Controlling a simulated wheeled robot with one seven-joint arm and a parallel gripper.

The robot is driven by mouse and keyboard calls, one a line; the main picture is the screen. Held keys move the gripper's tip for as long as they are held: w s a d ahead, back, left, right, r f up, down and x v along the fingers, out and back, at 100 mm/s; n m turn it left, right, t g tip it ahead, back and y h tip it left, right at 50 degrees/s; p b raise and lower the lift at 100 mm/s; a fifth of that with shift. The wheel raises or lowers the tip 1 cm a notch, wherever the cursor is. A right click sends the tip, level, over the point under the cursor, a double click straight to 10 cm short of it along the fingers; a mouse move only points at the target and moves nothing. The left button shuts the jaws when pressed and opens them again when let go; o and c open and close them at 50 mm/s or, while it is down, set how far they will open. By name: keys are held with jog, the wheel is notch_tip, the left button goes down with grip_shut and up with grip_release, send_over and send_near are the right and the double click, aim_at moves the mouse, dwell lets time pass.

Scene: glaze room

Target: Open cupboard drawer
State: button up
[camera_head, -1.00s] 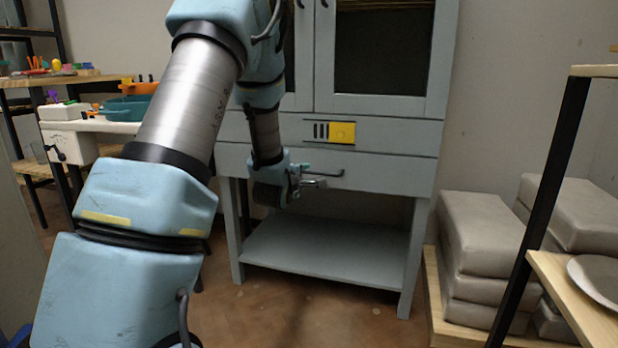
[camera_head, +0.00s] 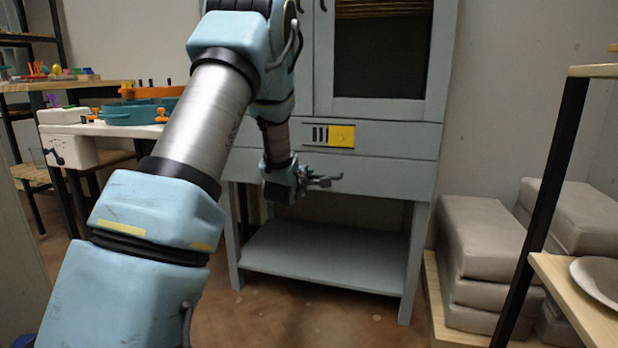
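The grey-blue cupboard (camera_head: 388,132) stands ahead, with glazed doors above and an open shelf below. Its wide drawer front (camera_head: 385,178) lies under the panel with the yellow label. My gripper (camera_head: 322,182) is at the drawer front, left of its middle, at handle height. The drawer handle cannot be told apart from the gripper's fingers here. The fingers are small and dark, so I cannot tell whether they are open or shut, or whether they hold the handle. No clear gap shows around the drawer front.
A work table (camera_head: 120,128) with a teal basin (camera_head: 130,112) stands at left. Stacked grey bags (camera_head: 485,240) lie right of the cupboard. A black-framed wooden rack (camera_head: 550,165) is at the right edge. Floor is bare before the cupboard's lower shelf (camera_head: 320,262).

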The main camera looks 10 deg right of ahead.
grip_shut()
jog(key=shift+s, duration=0.1)
dwell(1.0)
